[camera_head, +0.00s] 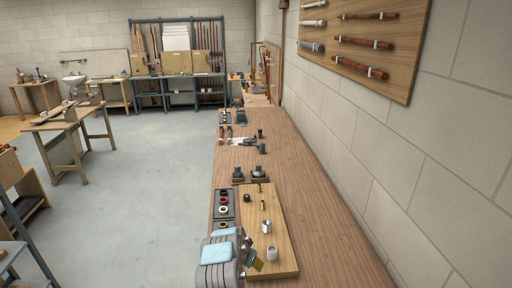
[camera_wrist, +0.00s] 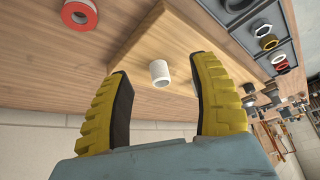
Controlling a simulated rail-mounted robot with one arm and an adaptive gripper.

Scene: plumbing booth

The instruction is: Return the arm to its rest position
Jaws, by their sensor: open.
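My gripper (camera_head: 255,262) is open at the near left of the wooden board, over the workbench. In the wrist view its two yellow, black-padded fingers (camera_wrist: 160,95) stand wide apart with nothing held between them. A white cylindrical fitting (camera_wrist: 159,71) sits on the wooden board beyond the fingers, seen through the gap. It also shows in the head view (camera_head: 272,253), just right of my gripper, apart from it. My grey-blue wrist covers the near left corner of the board and part of the tray beside it.
The board (camera_head: 284,245) also carries brass pieces (camera_head: 263,204) and a pale metal fitting (camera_head: 267,227). A dark tray of rings (camera_head: 223,208) lies to its left. Tools and fittings stand farther along the bench (camera_head: 300,190). A wall panel (camera_head: 400,50) hangs right.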

